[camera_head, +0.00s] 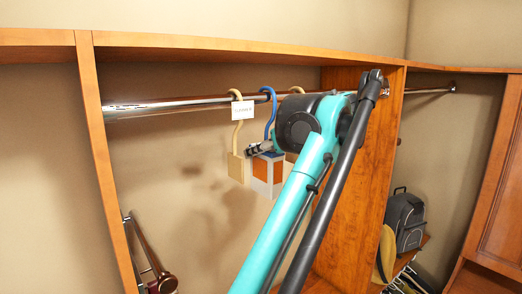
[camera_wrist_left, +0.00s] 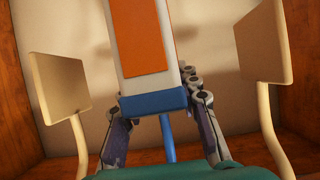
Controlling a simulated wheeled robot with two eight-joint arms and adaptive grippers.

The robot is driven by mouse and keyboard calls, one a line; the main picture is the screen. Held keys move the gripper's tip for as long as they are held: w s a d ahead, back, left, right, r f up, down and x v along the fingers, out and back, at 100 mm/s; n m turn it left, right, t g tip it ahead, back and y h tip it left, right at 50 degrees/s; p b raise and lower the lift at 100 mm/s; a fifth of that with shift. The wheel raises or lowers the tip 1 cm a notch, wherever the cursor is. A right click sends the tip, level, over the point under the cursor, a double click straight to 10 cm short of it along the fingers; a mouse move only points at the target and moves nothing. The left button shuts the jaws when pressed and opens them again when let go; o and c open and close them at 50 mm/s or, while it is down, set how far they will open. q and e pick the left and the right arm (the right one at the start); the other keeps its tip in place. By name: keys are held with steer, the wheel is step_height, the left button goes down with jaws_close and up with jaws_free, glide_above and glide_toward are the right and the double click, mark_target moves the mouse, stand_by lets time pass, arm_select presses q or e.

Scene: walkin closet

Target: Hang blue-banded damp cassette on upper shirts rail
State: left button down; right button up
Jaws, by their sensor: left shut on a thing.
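The damp cassette is a white block with an orange panel (camera_head: 274,169) and a blue band, hanging below a blue hook (camera_head: 269,108). The hook's curved top is at the upper rail (camera_head: 165,106); I cannot tell whether it bears on the rail. My left gripper (camera_head: 260,148) is at the cassette's top, largely hidden by my own arm. In the left wrist view its fingers (camera_wrist_left: 160,104) are on both sides of the cassette near its blue band (camera_wrist_left: 153,103), with the blue stem (camera_wrist_left: 168,140) between them. My right gripper is out of view.
A cream hanger with a tan plate (camera_head: 236,167) hangs just left of the cassette, by a white label (camera_head: 242,110). Another tan plate (camera_wrist_left: 268,40) is on the cassette's other side. A wooden divider (camera_head: 355,170) closes the bay at right. The rail's left stretch is clear.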

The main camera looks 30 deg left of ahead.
arm_select(q)
steer(key=c, duration=1)
jaws_free()
steer(key=v, duration=1.1)
steer(key=s+d+f+m+t+h, duration=0.15)
steer(key=s+f+m+h, duration=0.3)
steer(key=f, duration=1.25)
steer(key=s+d+f+m+h, duration=0.3)
steer(key=s+f+m, duration=0.25)
steer(key=f, duration=1.25)
steer(key=s+d+f+m+t+h, duration=0.15)
steer(key=s+f+m+h, duration=0.35)
steer(key=f, duration=1.2)
steer(key=shift+n+g+y, duration=0.3)
steer(key=shift+n+y, duration=0.15)
steer(key=shift+n, duration=0.25)
steer(key=f+b, duration=2.6)
steer(key=b, duration=0.1)
steer(key=f+b, duration=1.3)
steer(key=shift+s+d+f+b, duration=0.2)
steer(key=shift+d+b, duration=0.2)
